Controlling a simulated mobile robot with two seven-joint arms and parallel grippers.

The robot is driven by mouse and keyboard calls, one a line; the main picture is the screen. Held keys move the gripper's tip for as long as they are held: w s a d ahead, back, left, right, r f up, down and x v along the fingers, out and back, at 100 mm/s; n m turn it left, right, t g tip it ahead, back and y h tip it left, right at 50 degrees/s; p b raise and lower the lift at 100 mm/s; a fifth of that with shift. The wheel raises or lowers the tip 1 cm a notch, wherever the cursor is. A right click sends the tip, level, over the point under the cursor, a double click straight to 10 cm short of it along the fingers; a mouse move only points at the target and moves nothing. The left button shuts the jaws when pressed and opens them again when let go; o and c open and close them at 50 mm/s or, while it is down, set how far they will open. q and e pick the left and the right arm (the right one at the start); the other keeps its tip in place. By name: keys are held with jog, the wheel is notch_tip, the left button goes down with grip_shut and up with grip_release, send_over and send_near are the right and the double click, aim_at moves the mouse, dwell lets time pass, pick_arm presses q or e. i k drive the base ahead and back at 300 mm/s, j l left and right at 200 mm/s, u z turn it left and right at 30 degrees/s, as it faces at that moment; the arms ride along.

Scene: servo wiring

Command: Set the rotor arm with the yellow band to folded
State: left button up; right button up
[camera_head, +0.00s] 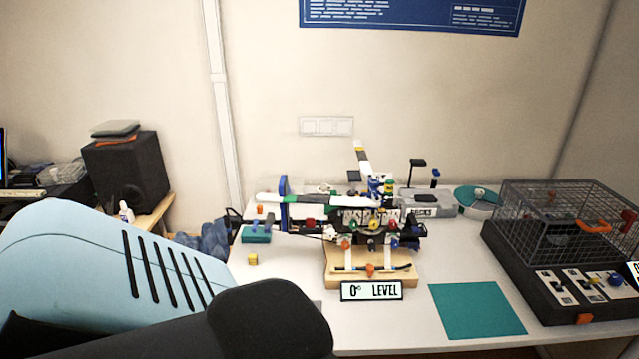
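The rotor rig stands mid-table on a wooden base (340,280), above a sign (371,290) reading "0° LEVEL". A white rotor arm with a yellow band (360,150) near its tip sticks up and slightly left from the hub area (376,190), with a dark section lower down. The hub details are too small to tell. My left arm's light blue and black links fill the lower left; no gripper fingers show. My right gripper is out of view.
A wire cage on a black base (555,293) with switches stands at the right. A teal mat (477,311) lies at the front, bare. A yellow cube (252,259) and a teal block (256,236) sit left of the rig. Grey bins (428,202) stand behind.

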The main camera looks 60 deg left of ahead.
aim_at(366, 170)
jog(key=u, duration=1.8)
